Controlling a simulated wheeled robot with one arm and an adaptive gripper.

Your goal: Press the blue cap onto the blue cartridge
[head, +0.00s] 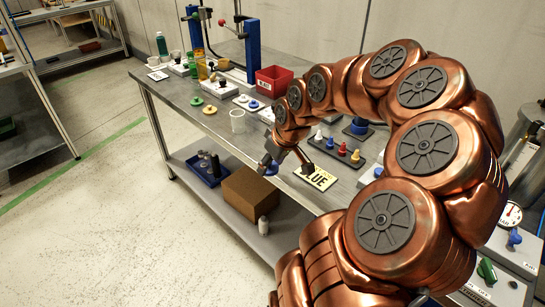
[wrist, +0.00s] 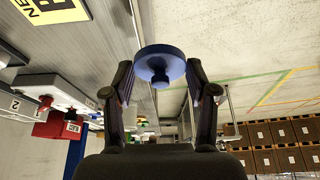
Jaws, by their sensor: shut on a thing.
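My gripper (head: 272,158) is at the front edge of the metal table in the head view, left of the yellow sign ending in "LUE" (head: 318,178). In the wrist view my gripper (wrist: 160,72) is shut on the blue cap (wrist: 158,60), a round disc with a small knob between the fingers. In the head view a bit of the blue cap (head: 270,170) shows just below my gripper. I cannot make out the blue cartridge in either view; my arm hides part of the table.
A dark rack with coloured pegs (head: 337,151) is behind the sign. A cardboard box (head: 250,190) and a blue tray (head: 205,170) sit on the lower shelf. The floor at left is clear.

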